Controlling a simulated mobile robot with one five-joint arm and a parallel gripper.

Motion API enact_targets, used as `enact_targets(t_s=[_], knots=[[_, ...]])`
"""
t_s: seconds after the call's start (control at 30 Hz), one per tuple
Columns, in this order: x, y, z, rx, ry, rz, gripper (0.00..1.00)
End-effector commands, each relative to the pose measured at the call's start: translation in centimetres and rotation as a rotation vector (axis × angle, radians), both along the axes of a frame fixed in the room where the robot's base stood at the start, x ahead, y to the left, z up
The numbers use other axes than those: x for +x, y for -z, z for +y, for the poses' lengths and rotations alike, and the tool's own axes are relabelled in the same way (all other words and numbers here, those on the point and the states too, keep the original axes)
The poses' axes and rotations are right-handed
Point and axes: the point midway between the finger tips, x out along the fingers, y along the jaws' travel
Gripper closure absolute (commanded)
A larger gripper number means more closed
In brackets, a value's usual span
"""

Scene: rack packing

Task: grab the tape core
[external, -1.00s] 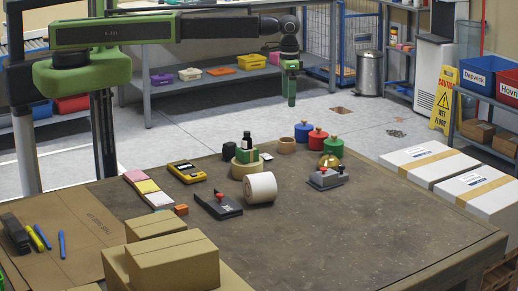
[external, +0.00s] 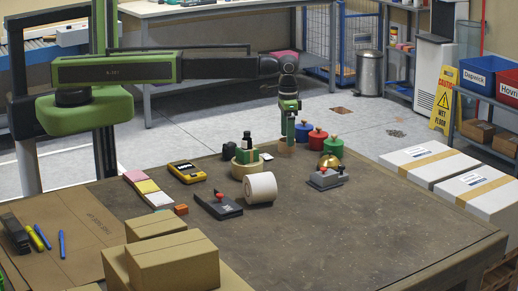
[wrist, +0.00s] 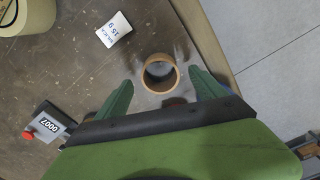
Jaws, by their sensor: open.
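The tape core (wrist: 146,80) is a short brown cardboard ring standing on the worktable near its edge. In the wrist view it lies between the tips of my two green fingers, with its open hole facing the camera. In the external view the tape core (external: 281,147) is partly hidden behind my gripper (external: 287,138). My gripper, also in the wrist view (wrist: 161,82), is open and empty, pointing down over the ring, with a finger on either side. I cannot tell how far above the table the tips are.
Blue, red and green lidded pots (external: 317,139) stand close on the right. A green-and-cream item (external: 245,160) and a cream roll (external: 260,188) stand to the left and front. A grey counter (wrist: 48,122) and white label card (wrist: 114,30) lie nearby. The front right table is clear.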

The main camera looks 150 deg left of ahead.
Motion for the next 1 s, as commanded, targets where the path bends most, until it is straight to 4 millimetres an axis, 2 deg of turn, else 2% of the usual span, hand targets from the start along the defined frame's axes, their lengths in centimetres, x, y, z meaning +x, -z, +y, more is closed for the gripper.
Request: enact_targets(t_s=[0.03,0.13,0.4,0.87,1.0], knots=[[-0.1,1.9,-0.1,0.0,0.0,0.0,0.2],[-0.1,3.2,-0.1,0.0,0.0,0.0,0.2],[-0.1,3.0,0.0,0.0,0.0,0.0,0.21],[0.0,3.0,-0.1,0.0,0.0,0.0,0.82],[0.0,3.0,-0.1,0.0,0.0,0.0,0.84]])
